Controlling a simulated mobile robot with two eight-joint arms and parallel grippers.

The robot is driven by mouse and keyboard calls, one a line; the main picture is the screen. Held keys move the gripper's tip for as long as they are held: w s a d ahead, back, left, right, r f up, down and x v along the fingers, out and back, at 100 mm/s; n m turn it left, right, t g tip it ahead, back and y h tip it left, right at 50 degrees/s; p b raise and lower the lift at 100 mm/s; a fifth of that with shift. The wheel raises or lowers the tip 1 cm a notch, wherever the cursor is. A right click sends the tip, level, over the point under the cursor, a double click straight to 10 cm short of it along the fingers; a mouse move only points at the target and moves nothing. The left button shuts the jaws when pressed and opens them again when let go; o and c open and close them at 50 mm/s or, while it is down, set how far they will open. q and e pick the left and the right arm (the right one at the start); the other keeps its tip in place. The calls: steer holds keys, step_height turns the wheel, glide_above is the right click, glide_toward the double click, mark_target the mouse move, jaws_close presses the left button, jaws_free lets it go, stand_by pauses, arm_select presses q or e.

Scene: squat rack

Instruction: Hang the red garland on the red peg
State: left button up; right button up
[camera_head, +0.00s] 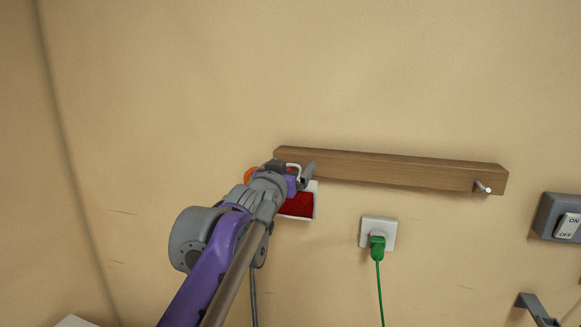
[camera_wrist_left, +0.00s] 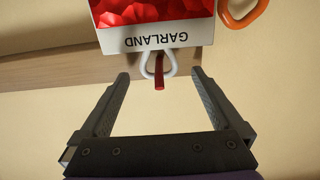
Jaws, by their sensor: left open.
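The red garland is a white-edged pack with a red front (camera_head: 299,205), below the left end of a wooden rail. In the left wrist view the pack (camera_wrist_left: 150,14) appears upside down, lettered GARLAND, with a white hanging loop (camera_wrist_left: 146,66). The red peg (camera_wrist_left: 159,76) shows at this loop and appears to pass through it; my arm hides it in the head view. My left gripper (camera_head: 303,172) is at the rail's left end. In the wrist view its open fingers (camera_wrist_left: 160,84) stand on either side of the loop and peg, apart from both.
The wooden rail (camera_head: 400,170) has a white-tipped peg (camera_head: 484,188) at its right end. An orange loop (camera_wrist_left: 244,14) is beside the pack. Below are a wall socket with a green plug (camera_head: 377,243) and an ON/OFF switch (camera_head: 567,226). The wall above is bare.

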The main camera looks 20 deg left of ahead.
arm_select(q)
steer(key=s+b, duration=0.2)
steer(key=s, duration=0.9)
steer(key=s+a+f+n+g+y, duration=0.1)
steer(key=s+f+g, duration=0.3)
steer(key=f, duration=0.9)
steer(key=s+a+f+g+y, duration=0.1)
steer(key=s+a+f+g, duration=0.3)
steer(key=f, duration=1)
steer(key=s+d+f+g, duration=0.2)
steer(key=s+f, duration=0.6)
steer(key=f, duration=0.2)
steer(key=s+d+f+g+h, duration=0.1)
steer(key=s+d+f+g, duration=0.1)
steer(key=s+f, duration=0.7)
steer(key=shift+d+f+m, duration=0.3)
steer(key=shift+f, duration=0.45)
arm_select(e)
steer(key=f, duration=0.1)
steer(key=s+f, duration=0.1)
steer(key=f, duration=0.1)
steer(key=shift+s, duration=0.1)
arm_select(q)
steer(key=shift+w, duration=0.1)
